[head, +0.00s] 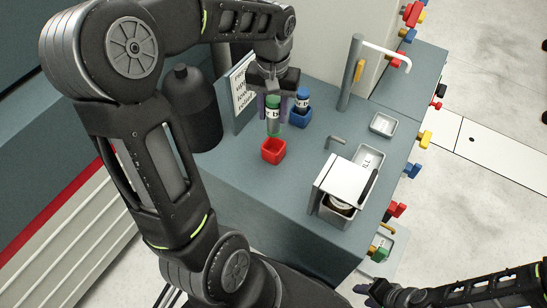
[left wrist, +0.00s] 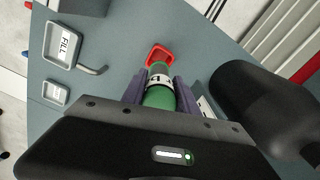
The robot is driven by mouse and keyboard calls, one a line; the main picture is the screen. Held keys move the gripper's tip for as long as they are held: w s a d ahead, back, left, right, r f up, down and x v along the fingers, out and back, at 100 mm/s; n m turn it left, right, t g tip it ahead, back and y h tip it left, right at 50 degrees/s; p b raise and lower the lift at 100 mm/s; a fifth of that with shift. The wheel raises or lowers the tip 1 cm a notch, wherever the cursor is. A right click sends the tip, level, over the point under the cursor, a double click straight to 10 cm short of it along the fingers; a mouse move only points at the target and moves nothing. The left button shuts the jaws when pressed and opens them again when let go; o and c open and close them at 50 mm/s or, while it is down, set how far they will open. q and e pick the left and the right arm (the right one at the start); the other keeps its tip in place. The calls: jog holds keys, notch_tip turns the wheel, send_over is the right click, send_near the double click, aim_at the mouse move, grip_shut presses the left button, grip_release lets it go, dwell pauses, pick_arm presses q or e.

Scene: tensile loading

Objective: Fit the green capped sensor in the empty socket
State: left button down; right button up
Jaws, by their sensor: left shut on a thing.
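The green sensor (head: 273,127), a cylinder with a white numbered label, is held upright between the fingers of my left gripper (head: 273,104). It also shows in the left wrist view (left wrist: 159,97), between both dark fingers (left wrist: 160,92). The empty red socket (head: 273,151) stands on the grey-blue bench just in front of the sensor. In the left wrist view the red socket (left wrist: 160,50) lies beyond the sensor's far end. The sensor appears to be above and apart from the socket. My right gripper (head: 372,291) is at the lower right, away from the bench; its jaw opening is unclear.
A blue socket (head: 300,119) holding a blue-capped sensor (head: 302,98) stands close beside my left gripper. A black bottle (head: 196,108) and a sign (head: 243,90) are to the left. A silver-white box (head: 344,187), trays (head: 383,124) and a tap (head: 349,75) are to the right.

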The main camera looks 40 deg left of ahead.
aim_at(273, 125)
pick_arm(q)
jog(key=shift+f, duration=0.1)
jog(key=shift+f+b, duration=0.45)
jog(key=shift+f, duration=1.95)
